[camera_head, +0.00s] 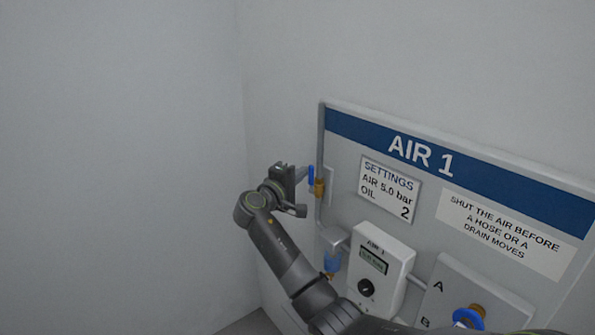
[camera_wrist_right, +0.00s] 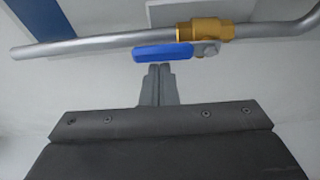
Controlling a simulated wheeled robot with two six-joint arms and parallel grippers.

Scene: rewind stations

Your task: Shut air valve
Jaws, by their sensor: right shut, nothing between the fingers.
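The air valve is a brass body (camera_head: 318,188) with a blue lever handle (camera_head: 311,175), set in a grey pipe at the left edge of the AIR 1 panel. In the head view the handle stands upright, along the pipe. In the right wrist view the blue handle (camera_wrist_right: 162,53) lies along the pipe beside the brass body (camera_wrist_right: 206,32). My right gripper (camera_head: 303,173) is shut and empty, just left of the handle. In the right wrist view its fingertips (camera_wrist_right: 156,70) are close below the handle; whether they touch it I cannot tell. My left gripper is not in view.
The AIR 1 panel (camera_head: 340,150) carries a settings sign (camera_head: 388,187) and a warning sign (camera_head: 503,235). Below the valve are a blue-bowled filter (camera_head: 332,262), a gauge box with a black knob (camera_head: 380,262), and a blue ring fitting (camera_head: 468,317). Free room lies left of the panel.

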